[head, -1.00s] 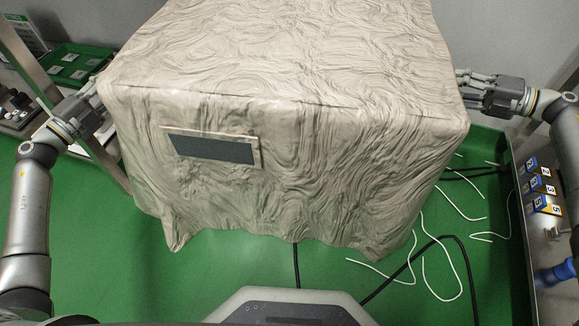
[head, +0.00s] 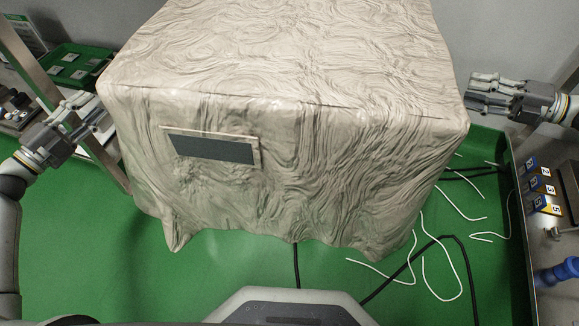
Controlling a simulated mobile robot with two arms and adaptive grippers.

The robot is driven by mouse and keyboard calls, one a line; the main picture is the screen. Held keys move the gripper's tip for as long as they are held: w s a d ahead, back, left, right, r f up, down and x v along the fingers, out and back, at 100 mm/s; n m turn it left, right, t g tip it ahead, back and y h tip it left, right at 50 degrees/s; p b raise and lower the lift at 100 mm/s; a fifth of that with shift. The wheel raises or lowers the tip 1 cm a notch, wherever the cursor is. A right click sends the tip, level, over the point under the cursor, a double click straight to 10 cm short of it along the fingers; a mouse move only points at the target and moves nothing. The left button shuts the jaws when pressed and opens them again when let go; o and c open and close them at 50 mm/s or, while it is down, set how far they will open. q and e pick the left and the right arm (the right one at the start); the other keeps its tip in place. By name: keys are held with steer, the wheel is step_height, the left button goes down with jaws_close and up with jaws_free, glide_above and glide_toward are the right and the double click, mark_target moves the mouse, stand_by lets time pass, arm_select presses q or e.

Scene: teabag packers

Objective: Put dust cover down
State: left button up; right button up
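The beige, wrinkled dust cover (head: 350,140) is draped over a large box-shaped machine in the middle of the head view. Its lower edge hangs unevenly above the green floor. A dark rectangular panel with a light frame (head: 212,148) is on its front. My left gripper (head: 98,110) is at the cover's left side, close to its edge but apparently apart from it. My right gripper (head: 474,93) is just to the right of the cover's right side, with a small gap. The fingers of both are small in the picture, and their opening is hard to judge. The machine under the cover is hidden.
A green tray with labelled compartments (head: 78,66) is at the upper left, behind a metal post (head: 40,70). Numbered blue and yellow boxes (head: 541,185) and a blue object (head: 556,274) are at the right. White cables (head: 440,285) and black cables lie on the green floor (head: 100,235).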

steer(key=v, duration=0.6)
steer(key=shift+d, duration=0.15)
steer(key=shift+s, duration=0.15)
